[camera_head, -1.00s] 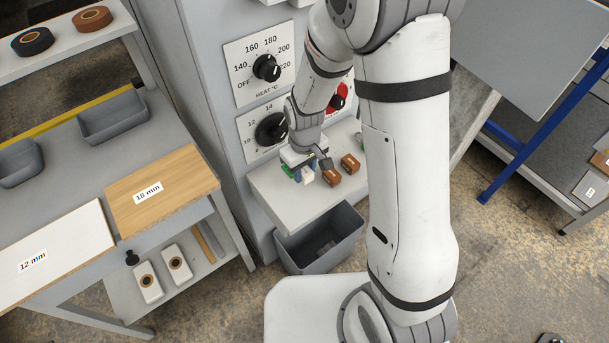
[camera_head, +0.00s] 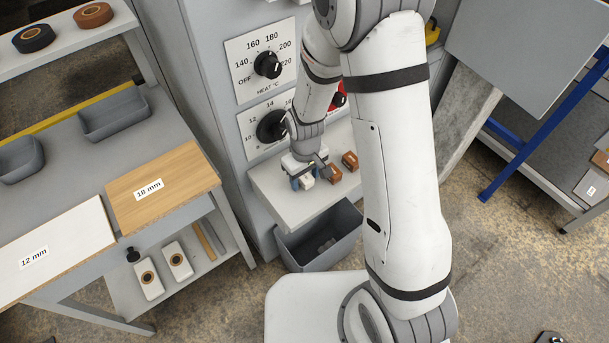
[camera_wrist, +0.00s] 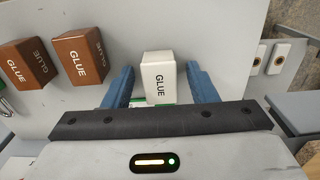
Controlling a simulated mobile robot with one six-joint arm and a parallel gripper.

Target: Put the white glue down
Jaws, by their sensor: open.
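The white glue (camera_wrist: 159,80) is a white block labelled GLUE. It stands on the pale shelf (camera_head: 293,208) at the front of the grey machine. In the wrist view my gripper (camera_wrist: 163,82) is open, with one blue finger on each side of the white glue and a visible gap to each. In the head view my gripper (camera_head: 303,183) is low over the shelf, and the white glue (camera_head: 308,181) shows partly beside its blue fingers. Something green shows at the base of the glue in the wrist view.
Two brown glue blocks (camera_wrist: 81,57) (camera_wrist: 27,63) stand left of the white glue in the wrist view. A grey bin (camera_head: 330,245) stands below the shelf. The machine's dials (camera_head: 268,64) are behind my arm. The shelf's front part is clear.

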